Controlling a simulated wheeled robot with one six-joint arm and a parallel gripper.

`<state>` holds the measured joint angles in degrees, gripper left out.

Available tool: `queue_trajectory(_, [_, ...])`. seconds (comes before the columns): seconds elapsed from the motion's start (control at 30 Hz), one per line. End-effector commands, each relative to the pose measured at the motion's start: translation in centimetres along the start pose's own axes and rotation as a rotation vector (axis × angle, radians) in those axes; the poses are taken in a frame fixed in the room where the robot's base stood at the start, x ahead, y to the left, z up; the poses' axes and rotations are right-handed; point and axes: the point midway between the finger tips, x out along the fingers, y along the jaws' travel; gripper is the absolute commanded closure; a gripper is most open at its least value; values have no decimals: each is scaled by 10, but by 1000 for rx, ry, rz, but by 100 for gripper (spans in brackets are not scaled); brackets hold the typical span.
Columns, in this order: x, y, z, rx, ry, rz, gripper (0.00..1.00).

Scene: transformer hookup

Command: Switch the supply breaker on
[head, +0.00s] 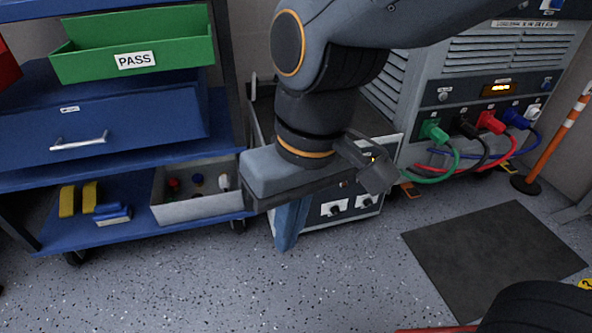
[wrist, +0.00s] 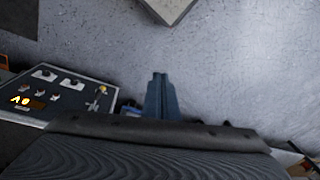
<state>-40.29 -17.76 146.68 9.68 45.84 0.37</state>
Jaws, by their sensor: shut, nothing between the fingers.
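My gripper (head: 285,240) points down in front of the low grey console in the head view, with its blue-grey fingers together and nothing between them. The fingers also show in the wrist view (wrist: 160,82), over bare floor. The console's control panel (head: 345,207) has two white plates with dark knobs; my arm hides much of its upper part. In the wrist view this panel (wrist: 75,93) lies left of the fingers, with small switches, a yellow part and an amber display (wrist: 20,100). The fingers appear apart from it. I cannot tell which control is the supply breaker.
A grey cabinet (head: 455,70) at the right has green, black, red and blue plugs with cables. A blue cart (head: 100,125) at left holds a green PASS bin (head: 135,45) and a grey bin (head: 200,208). A dark mat (head: 495,260) lies on open floor.

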Motion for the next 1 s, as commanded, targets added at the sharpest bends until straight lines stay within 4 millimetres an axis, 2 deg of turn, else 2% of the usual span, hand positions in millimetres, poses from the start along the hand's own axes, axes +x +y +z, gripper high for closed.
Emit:
queue_trajectory(0.23, [12,10,-15,-51,-69,62,100])
queue_trajectory(0.47, [48,36,-57,-178,-225,228,100])
queue_trajectory(0.77, [110,72,-122,-358,-407,479,100])
queue_trajectory(1.0, [174,97,-174,-507,-521,694,100])
